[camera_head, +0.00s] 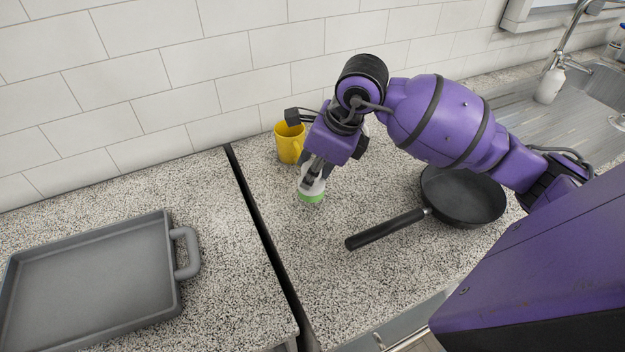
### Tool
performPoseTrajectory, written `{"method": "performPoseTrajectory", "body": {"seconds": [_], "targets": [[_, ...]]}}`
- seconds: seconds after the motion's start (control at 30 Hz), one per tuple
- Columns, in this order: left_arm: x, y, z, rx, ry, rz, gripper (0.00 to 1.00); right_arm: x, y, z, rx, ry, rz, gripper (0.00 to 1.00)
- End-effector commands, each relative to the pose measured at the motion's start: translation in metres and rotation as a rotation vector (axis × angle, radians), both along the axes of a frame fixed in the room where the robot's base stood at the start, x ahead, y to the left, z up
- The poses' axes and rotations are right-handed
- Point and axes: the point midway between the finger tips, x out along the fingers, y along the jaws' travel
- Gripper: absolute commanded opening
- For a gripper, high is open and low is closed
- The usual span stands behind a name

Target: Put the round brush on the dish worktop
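The round brush (312,196) shows as a small white piece with a green lower part, on or just above the speckled worktop (290,230) right of the dark gap. My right gripper (313,176) points down at the brush from above, with its fingers at the white top. The fingers hide part of the brush, and I cannot tell whether they are closed on it. My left gripper is not in view. Nothing in view is marked as the dish worktop.
A yellow mug (288,146) stands close behind the gripper. A black frying pan (462,196) lies to the right, its handle pointing left. A grey tray (80,285) lies on the left worktop (225,250). A white bottle (549,86) stands by the sink (603,80).

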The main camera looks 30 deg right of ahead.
Motion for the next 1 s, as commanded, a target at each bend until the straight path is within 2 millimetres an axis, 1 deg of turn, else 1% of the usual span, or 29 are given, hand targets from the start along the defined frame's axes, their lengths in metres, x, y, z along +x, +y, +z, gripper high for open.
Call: {"method": "performPoseTrajectory", "body": {"seconds": [0.03,0.1,0.2,0.43,0.57,0.6,0.73,1.0], "targets": [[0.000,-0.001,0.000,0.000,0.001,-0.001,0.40,0.000,0.001,-0.009,0.003,0.005,-0.001,0.07],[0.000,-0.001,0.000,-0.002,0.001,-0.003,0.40,-0.001,0.001,-0.020,0.003,0.004,-0.001,0.07],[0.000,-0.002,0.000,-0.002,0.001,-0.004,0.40,0.000,0.000,-0.030,0.000,0.000,0.000,0.07],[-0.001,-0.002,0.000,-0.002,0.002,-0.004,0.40,0.000,0.000,-0.030,0.000,-0.002,0.001,0.07],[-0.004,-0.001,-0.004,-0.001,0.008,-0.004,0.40,0.000,0.000,-0.035,0.000,0.000,0.001,0.07],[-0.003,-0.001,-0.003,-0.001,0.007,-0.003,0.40,0.000,0.000,-0.035,0.000,0.000,0.001,0.31],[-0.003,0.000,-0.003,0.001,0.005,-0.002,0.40,0.000,0.000,-0.034,0.001,-0.001,0.000,0.47],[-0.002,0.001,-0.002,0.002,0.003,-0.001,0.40,0.000,0.000,-0.033,0.001,-0.001,0.000,0.47]]}}
